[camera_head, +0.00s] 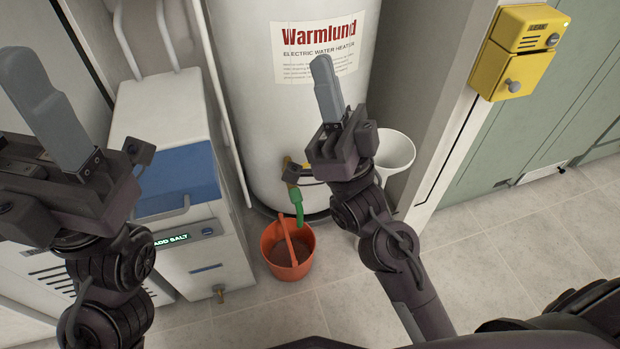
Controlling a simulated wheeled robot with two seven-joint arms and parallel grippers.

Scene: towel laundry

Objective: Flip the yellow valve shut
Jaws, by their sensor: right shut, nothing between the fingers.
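A small yellow valve (289,170) sits low on the front of the white water heater (250,110), with a green hose (298,202) running down from it. The hose hangs over an orange bucket (274,263) on the floor. My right gripper (322,68) is shut and empty, pointing up in front of the heater's label; its wrist hides part of the area right of the valve. Whether it touches the valve cannot be told. My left gripper (18,62) is at the far left, away from the valve, its fingers overlapping in view.
A white softener cabinet (165,120) with a blue panel stands left of the heater. A white bucket (396,150) stands behind my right arm. A yellow leak box (514,52) is on the right wall beside green lockers (530,130). Tiled floor (490,255) is clear at right.

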